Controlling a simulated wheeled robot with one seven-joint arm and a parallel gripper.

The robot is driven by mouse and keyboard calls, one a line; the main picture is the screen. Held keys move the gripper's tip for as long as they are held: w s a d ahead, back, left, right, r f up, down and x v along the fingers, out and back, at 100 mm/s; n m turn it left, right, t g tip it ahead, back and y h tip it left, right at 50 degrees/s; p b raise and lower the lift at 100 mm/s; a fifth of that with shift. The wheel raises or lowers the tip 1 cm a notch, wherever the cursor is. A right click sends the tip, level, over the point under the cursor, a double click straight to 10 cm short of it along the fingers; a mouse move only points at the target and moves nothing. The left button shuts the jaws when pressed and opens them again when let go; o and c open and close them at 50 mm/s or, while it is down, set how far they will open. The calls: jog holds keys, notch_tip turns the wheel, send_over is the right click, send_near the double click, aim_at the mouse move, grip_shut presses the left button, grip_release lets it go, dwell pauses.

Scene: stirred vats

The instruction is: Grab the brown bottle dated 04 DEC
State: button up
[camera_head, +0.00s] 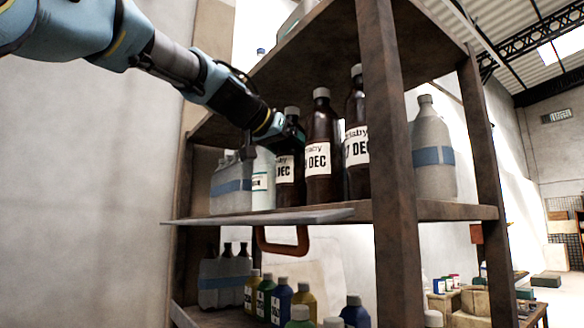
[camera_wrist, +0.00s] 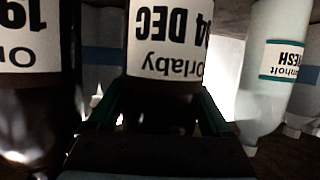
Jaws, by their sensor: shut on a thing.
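A brown bottle (camera_head: 287,172) with a white label reading DEC stands leftmost of the brown bottles on the upper shelf. In the wrist view the picture is upside down, and this bottle's label (camera_wrist: 163,45) reads 04 DEC and Orlaby. My gripper (camera_head: 277,130) reaches it from the upper left, with its green fingers (camera_wrist: 158,118) on both sides of the bottle and shut on it. The bottle looks upright. Part of its upper half is hidden behind my gripper in the head view.
Brown bottles (camera_head: 319,160) and (camera_head: 357,150) stand close on the right. A pale bottle (camera_head: 263,180) stands on the left, also in the wrist view (camera_wrist: 270,70). A post (camera_head: 390,150) and the shelf above limit room. Coloured bottles (camera_head: 281,300) fill the lower shelf.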

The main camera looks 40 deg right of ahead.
grip_shut()
jog(key=shift+r, duration=0.15)
